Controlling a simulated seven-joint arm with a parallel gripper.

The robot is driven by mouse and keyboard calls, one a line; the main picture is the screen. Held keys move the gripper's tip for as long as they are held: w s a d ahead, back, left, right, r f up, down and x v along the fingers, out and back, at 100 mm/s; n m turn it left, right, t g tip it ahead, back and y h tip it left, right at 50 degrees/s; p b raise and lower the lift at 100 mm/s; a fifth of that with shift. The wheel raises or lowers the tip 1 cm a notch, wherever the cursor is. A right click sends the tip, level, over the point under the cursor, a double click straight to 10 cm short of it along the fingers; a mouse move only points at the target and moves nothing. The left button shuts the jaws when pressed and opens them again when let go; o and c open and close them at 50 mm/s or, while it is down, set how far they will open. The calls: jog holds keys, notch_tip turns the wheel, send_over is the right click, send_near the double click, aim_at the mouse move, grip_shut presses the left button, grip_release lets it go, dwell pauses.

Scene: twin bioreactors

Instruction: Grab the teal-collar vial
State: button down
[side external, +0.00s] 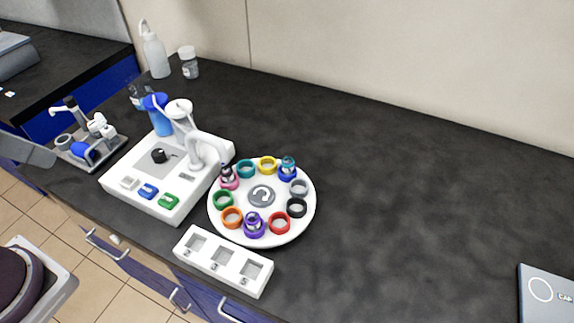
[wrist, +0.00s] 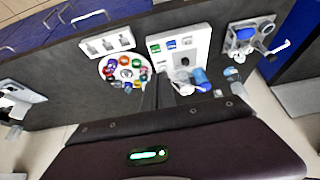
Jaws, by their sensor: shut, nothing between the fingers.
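A white round carousel (side external: 262,238) carries a ring of coloured collars and stands mid-bench in the side view. It shows small in the wrist view (wrist: 124,71). A small vial with a teal-looking top (side external: 288,162) stands upright in the carousel's blue ring at the back right. Other vials stand in the pink ring (side external: 228,176) and the purple ring (side external: 253,223). The teal ring (side external: 246,169) looks empty. My gripper (wrist: 156,80) shows dark at the wrist view's lower middle, shut and empty, apart from the carousel. I cannot make it out in the side view.
A white bioreactor station (side external: 150,200) with a blue bottle and overhanging arm stands left of the carousel. A white three-well block (side external: 222,262) lies in front. A small grey-based device (side external: 90,148) and bottles (side external: 155,55) stand farther left.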

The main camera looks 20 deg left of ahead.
jog(key=c, duration=1.2)
grip_release()
jog(key=shift+c, duration=0.2)
jog(key=w+d+f+t+h, duration=0.1)
jog(key=w+d+f, duration=0.15)
jog(key=w, duration=0.35)
jog(key=w+d+f+t, duration=0.1)
jog(key=w+d, duration=0.2)
jog(key=w, duration=0.4)
jog(key=w+d+f+t+h, duration=0.1)
jog(key=w+d+f, duration=0.15)
jog(key=w, duration=0.35)
jog(key=m+t, duration=0.1)
jog(key=t, duration=0.1)
send_near(287, 158)
jog(key=w+a+r, duration=0.1)
jog(key=a+r, duration=0.3)
jog(key=d+f, duration=0.1)
jog(key=f, duration=0.1)
jog(key=d+f+m+t+h, duration=0.1)
jog(key=d+f, duration=0.1)
jog(key=f, duration=0.1)
jog(key=d+f+m+t, duration=0.1)
jog(key=f, duration=0.2)
jog(key=shift+w+d, duration=0.1)
jog(key=shift+d, duration=0.05)
jog(key=shift+t+h, duration=0.3)
jog(key=x, duration=0.7)
jog(key=shift+w+a+r, duration=0.2)
jog(key=shift+w+r, duration=0.1)
